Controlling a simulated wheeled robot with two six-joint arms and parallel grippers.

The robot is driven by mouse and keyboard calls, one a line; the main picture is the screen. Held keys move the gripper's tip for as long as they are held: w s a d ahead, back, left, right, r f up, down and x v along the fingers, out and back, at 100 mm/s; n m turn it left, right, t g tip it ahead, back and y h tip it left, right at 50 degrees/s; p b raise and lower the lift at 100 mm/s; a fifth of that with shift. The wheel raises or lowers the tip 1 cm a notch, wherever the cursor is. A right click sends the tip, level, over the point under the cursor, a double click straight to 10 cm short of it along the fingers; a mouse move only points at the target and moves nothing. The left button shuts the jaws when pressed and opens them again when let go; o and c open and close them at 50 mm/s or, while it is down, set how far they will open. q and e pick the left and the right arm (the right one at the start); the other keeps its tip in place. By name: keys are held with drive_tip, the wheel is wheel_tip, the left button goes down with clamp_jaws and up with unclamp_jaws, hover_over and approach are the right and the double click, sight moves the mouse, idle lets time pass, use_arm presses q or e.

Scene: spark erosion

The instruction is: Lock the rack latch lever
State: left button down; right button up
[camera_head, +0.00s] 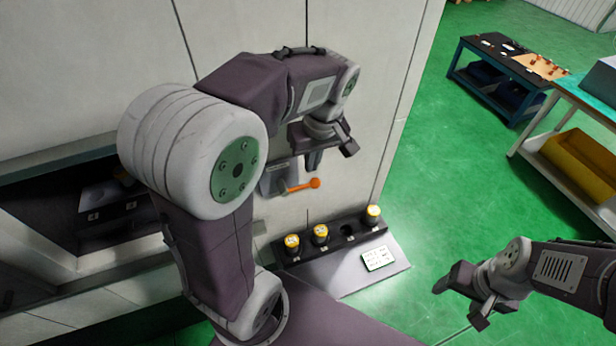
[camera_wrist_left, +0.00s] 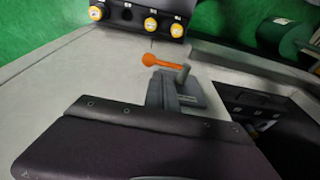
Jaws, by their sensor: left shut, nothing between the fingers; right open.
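The rack latch lever (camera_head: 301,186) is an orange handle with a ball end, on a grey latch body (camera_head: 274,180) on the light cabinet wall. In the head view it points right, roughly level. In the left wrist view the orange lever (camera_wrist_left: 162,62) points left from the grey latch body (camera_wrist_left: 200,92). My left gripper (camera_head: 316,161) is shut and empty, just above the lever in the head view. Whether it touches the lever cannot be told. My right gripper (camera_head: 461,302) is open and empty over the floor at the lower right.
A sloped panel (camera_head: 341,272) with yellow-topped jars (camera_head: 320,233) and a label card stands below the lever. An open cabinet bay (camera_head: 40,214) is at the left. A dark workbench (camera_head: 497,82) and a yellow bin (camera_head: 584,160) are at the right, with clear green floor between.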

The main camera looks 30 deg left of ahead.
sight(305, 185)
use_arm(q)
drive_tip(key=p+x, duration=0.1)
drive_tip(key=x, duration=0.6)
drive_tip(key=shift+f, duration=0.4)
drive_tip(key=shift+s+a+f, duration=0.1)
drive_tip(key=shift+s+a, duration=0.05)
drive_tip(key=shift+a, duration=0.15)
use_arm(e)
drive_tip(key=shift+s+a+r, duration=0.15)
drive_tip(key=shift+a+r, duration=0.05)
drive_tip(key=shift+r, duration=0.45)
use_arm(q)
drive_tip(key=shift+d, duration=0.1)
